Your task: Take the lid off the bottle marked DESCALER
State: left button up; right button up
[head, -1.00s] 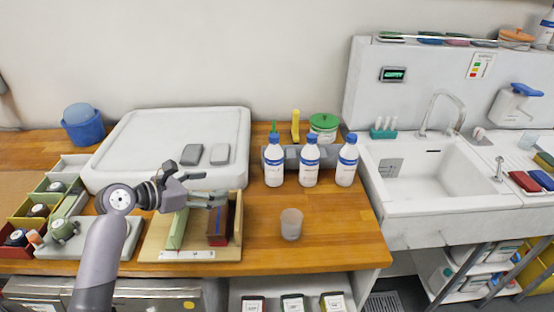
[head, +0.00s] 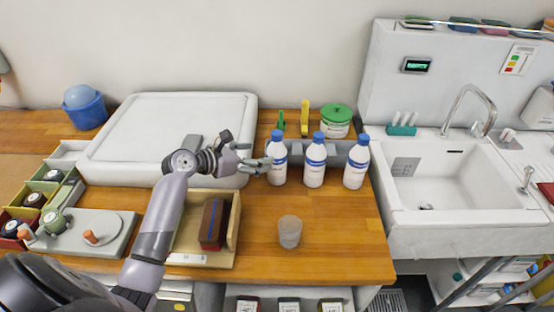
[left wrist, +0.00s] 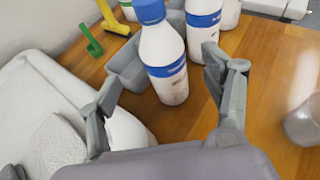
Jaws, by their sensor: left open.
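Three white bottles with blue caps stand upright in a row at the back of the wooden counter: a left bottle (head: 277,170), a middle bottle (head: 315,168) and a right bottle (head: 355,170). Their label print is too small to read. All caps are on. My left gripper (head: 259,164) is open, with its fingertips at the left side of the left bottle. In the left wrist view the left bottle (left wrist: 167,62) stands ahead between the spread fingers (left wrist: 160,88), its blue cap (left wrist: 150,11) near the top edge. Contact cannot be told. My right gripper is out of view.
A grey bin (head: 296,153) lies behind the bottles, with a green-lidded jar (head: 336,122) further back. A translucent cup (head: 290,232) stands in front. A wooden tray (head: 233,225) holds a brush-like block. The sink (head: 455,182) is right; counter around the cup is free.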

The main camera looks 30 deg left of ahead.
aim_at(269, 154)
pick_arm(q)
jog(key=x, duration=0.3)
jog(key=shift+w, duration=0.1)
jog(key=shift+w+d+f, duration=0.1)
jog(key=shift+w, duration=0.05)
jog(key=p+x, duration=0.1)
jog(key=x, duration=0.3)
jog(key=shift+w+d+f+p, duration=0.1)
jog(key=shift+d+p, duration=0.05)
jog(key=shift+p, duration=0.15)
jog(key=shift+w+d+f, duration=0.1)
jog(key=shift+w+f, duration=0.05)
jog(key=shift+w, duration=0.05)
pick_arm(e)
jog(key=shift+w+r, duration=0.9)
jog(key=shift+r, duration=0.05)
pick_arm(q)
jog(key=shift+s, duration=0.1)
jog(key=shift+c, duration=0.4)
jog(key=c, duration=1.5)
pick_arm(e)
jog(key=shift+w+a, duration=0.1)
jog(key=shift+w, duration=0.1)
